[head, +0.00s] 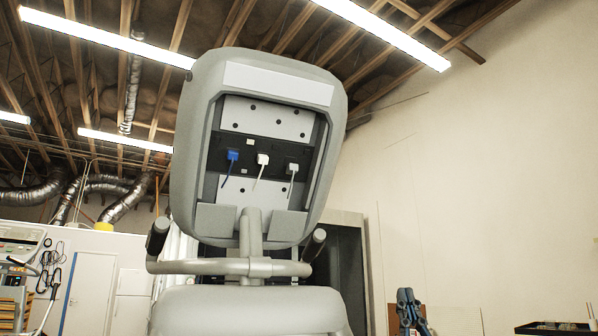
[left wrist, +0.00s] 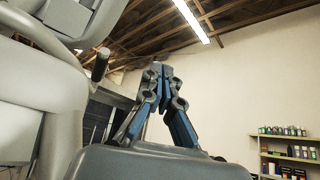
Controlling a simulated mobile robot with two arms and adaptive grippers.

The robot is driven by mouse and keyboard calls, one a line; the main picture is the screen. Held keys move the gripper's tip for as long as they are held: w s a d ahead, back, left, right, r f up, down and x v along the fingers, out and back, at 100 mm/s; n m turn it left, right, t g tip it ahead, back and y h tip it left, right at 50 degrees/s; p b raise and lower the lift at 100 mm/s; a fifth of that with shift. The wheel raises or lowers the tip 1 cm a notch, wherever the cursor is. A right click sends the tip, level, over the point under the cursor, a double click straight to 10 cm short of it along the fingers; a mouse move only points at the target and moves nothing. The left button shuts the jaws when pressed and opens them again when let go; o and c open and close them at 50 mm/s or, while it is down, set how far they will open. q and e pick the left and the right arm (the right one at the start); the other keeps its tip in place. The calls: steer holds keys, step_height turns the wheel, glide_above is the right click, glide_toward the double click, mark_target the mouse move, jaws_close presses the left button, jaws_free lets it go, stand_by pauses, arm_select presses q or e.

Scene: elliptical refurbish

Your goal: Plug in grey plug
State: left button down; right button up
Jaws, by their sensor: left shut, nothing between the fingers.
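The console back of the exercise machine (head: 276,72) stands in the middle of the head view, its recess open. A dark strip (head: 248,167) across the recess carries a blue plug (head: 233,156) at left, a white plug (head: 262,159) in the middle and a pale, possibly grey plug (head: 293,167) at right. Each has a short cord hanging down. I cannot tell how deeply any plug is seated. My left gripper (head: 407,294) is low at the right, apart from the console. In the left wrist view its fingers (left wrist: 162,70) are closed and empty. My right gripper is not in view.
A curved handlebar (head: 230,267) with dark upright grips (head: 158,235) crosses below the console. A dark tray (head: 555,328) is at the lower right. Shelves with bottles (left wrist: 290,152) show in the left wrist view. The space right of the console, before the pale wall, is free.

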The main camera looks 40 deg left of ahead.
arm_select(q)
steer(key=s+a+r+n+g+y, duration=0.2)
steer(key=s+r+n+g, duration=0.3)
steer(key=n, duration=0.6)
steer(key=s+a+r+n+g+y, duration=0.2)
steer(key=s+a+r+n+g, duration=0.3)
steer(key=s+r+n, duration=0.3)
step_height(320, 180, up, 4)
steer(key=n, duration=0.3)
steer(key=shift+s+n+g+y, duration=0.3)
steer(key=shift+s+g, duration=0.05)
steer(key=shift+g, duration=0.05)
steer(key=shift+r, duration=0.1)
steer(key=p, duration=0.8)
glide_toward(295, 168)
steer(key=x, duration=0.6)
steer(key=shift+r, duration=0.2)
steer(key=shift+w+a+r, duration=0.1)
steer(key=shift+w+a, duration=0.05)
steer(key=shift+a, duration=0.25)
